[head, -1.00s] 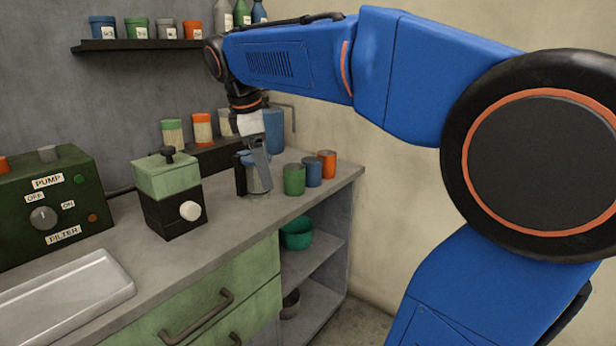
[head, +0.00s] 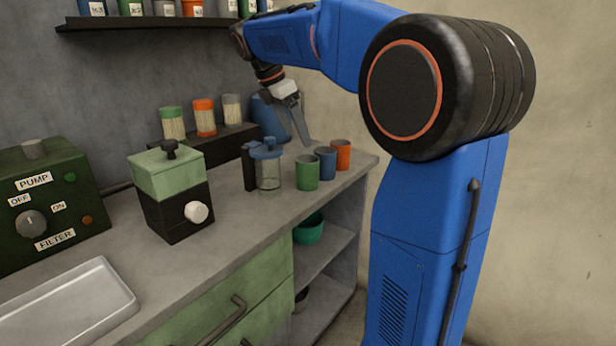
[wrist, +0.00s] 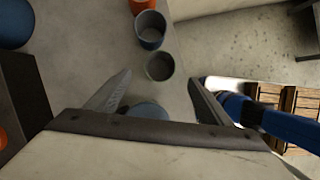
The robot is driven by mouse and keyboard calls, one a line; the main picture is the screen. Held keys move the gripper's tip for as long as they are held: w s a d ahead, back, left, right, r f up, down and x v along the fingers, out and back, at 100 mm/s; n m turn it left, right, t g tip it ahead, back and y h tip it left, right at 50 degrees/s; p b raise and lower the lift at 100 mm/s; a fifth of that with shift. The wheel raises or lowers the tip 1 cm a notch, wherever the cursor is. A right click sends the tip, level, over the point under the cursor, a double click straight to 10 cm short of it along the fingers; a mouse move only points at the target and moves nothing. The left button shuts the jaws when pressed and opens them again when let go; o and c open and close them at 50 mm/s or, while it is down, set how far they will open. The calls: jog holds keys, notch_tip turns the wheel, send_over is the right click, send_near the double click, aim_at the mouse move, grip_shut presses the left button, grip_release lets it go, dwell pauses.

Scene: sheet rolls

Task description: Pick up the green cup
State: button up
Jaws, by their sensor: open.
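The green cup (head: 307,172) stands upright on the counter, nearest the jar in a row with a blue cup (head: 326,162) and an orange cup (head: 341,154). My gripper (head: 298,125) is open and empty, with its fingers pointing down behind and above the green cup in the head view. In the wrist view the green cup (wrist: 159,66), seen from above and dark inside, lies just beyond the fingertips, roughly between the fingers of my gripper (wrist: 158,84). No contact shows. The cup's height below the fingers is hard to tell.
A blue-lidded glass jar (head: 268,170) with a dark handle stands left of the green cup. Its lid (wrist: 147,110) shows between the fingers. A large blue container (head: 268,115) stands behind. The counter's right edge is close beyond the cups. A green bowl (head: 308,229) sits on the shelf below.

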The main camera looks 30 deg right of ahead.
aim_at(307, 173)
jog(key=x, duration=1.1)
jog(key=shift+a+f, duration=0.2)
jog(key=c, duration=1.2)
